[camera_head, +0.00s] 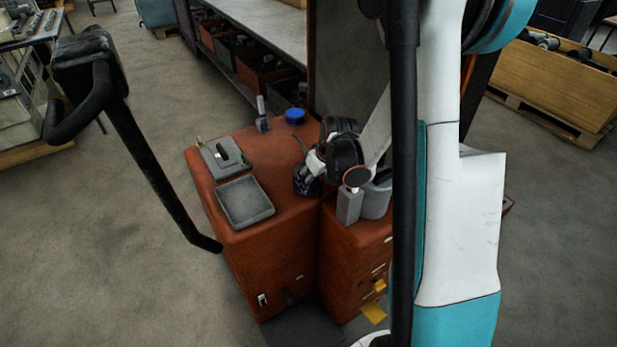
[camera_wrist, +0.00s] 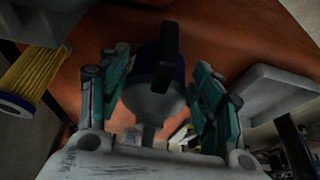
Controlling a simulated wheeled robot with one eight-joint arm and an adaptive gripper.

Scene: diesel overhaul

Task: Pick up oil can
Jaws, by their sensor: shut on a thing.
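The oil can (camera_head: 303,184) has a dark blue body and a thin spout. In the head view it is at the inner edge of the red cabinet top, partly hidden by my gripper (camera_head: 314,163). In the wrist view the oil can (camera_wrist: 152,103) shows a grey top and a dark upright part, between the teal-and-grey fingers of my gripper (camera_wrist: 160,88).
The red cabinet (camera_head: 285,212) also bears a grey tray (camera_head: 245,202), a grey case (camera_head: 222,158), a blue round item (camera_head: 295,116) and a small upright tool (camera_head: 262,115). A grey block (camera_head: 349,206) stands close to my gripper. A yellow pleated filter (camera_wrist: 36,72) shows in the wrist view.

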